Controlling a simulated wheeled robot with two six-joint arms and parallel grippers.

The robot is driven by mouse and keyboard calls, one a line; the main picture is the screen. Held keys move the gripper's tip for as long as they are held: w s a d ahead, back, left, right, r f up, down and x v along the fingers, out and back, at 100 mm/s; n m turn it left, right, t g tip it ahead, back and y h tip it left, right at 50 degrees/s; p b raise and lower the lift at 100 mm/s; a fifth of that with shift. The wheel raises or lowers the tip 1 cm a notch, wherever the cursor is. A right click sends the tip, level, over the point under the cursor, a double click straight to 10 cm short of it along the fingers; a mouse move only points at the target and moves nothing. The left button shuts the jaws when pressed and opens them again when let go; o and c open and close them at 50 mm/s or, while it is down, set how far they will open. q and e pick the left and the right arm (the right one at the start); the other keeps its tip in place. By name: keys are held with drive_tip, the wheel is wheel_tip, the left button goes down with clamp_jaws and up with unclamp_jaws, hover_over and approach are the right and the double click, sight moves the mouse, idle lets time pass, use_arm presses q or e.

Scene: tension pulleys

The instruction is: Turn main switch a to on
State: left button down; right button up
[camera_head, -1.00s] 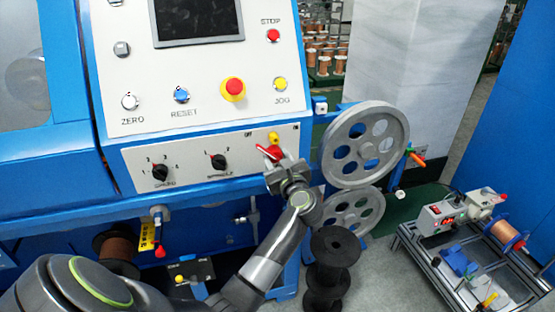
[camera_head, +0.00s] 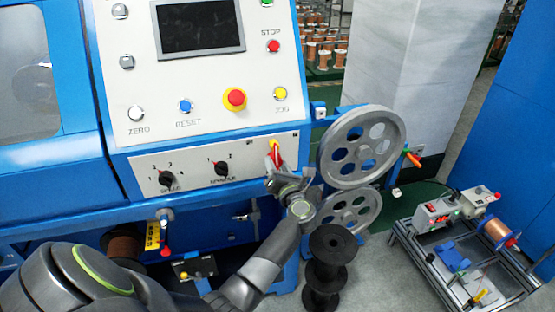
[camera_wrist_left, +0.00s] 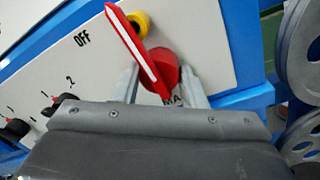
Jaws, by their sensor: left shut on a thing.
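Main switch a is the red rotary handle (camera_head: 275,152) with a white stripe, at the right end of the white lower panel. In the head view the handle stands nearly upright. In the left wrist view the red handle (camera_wrist_left: 138,48) slants up and left, with its round red hub between the finger pads. My left gripper (camera_head: 278,172) is at the switch from below and shut on it; its fingers also show in the left wrist view (camera_wrist_left: 165,86). An OFF label (camera_wrist_left: 82,39) shows left of the handle. The ON label is hidden or too small. My right gripper is not in view.
Two black selector knobs (camera_head: 221,168) are left on the same panel. A red emergency button (camera_head: 235,98) is above. Large grey pulleys (camera_head: 360,146) stand close on the right, and a black spool (camera_head: 328,275) stands below.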

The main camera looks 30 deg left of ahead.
use_arm(q)
drive_tip(key=m+p, duration=0.2)
drive_tip(key=m, duration=0.1)
drive_tip(key=m+p, duration=0.2)
drive_tip(key=shift+r+m, duration=0.2)
drive_tip(key=shift+m, duration=0.2)
drive_tip(key=shift+f+m+t+p, duration=0.2)
drive_tip(key=shift+m+t+p, duration=0.2)
drive_tip(key=shift+m+p, duration=1.45)
drive_tip(key=shift+m, duration=0.35)
drive_tip(key=c, duration=0.9)
unclamp_jaws()
